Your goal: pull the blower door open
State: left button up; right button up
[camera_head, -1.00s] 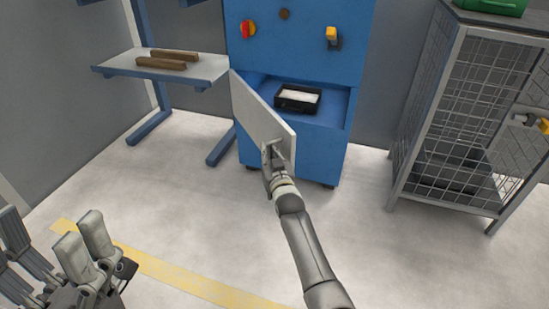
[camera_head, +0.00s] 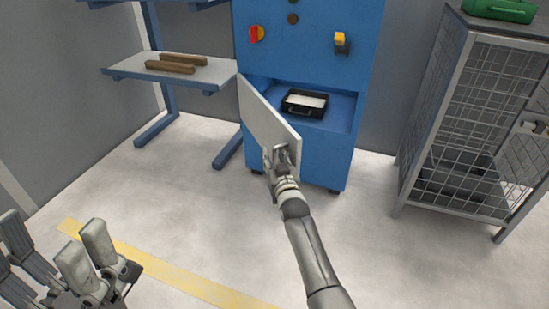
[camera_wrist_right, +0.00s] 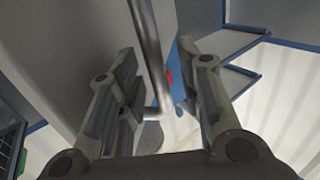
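The blower door (camera_head: 265,118) is a pale panel that stands ajar, swung out from the left side of the blue blower cabinet (camera_head: 310,158). My right gripper (camera_head: 281,150) is at the door's outer face near its free edge. In the right wrist view, the metal bar handle (camera_wrist_right: 148,55) passes between the spread fingers of the right gripper (camera_wrist_right: 160,85), with gaps visible beside it. In the head view the gripper and wrist hide most of the handle. My left gripper (camera_head: 52,245) is open and empty at the lower left.
A black tray (camera_head: 304,112) with pale contents sits in the cabinet's opening. A shelf (camera_head: 215,78) at left holds two brown bars (camera_head: 170,69). A wire cage (camera_head: 480,90) stands at right. The floor in front, with a yellow line (camera_head: 185,280), is clear.

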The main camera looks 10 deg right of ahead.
jog(key=s, duration=1.2)
jog(key=shift+a, duration=0.1)
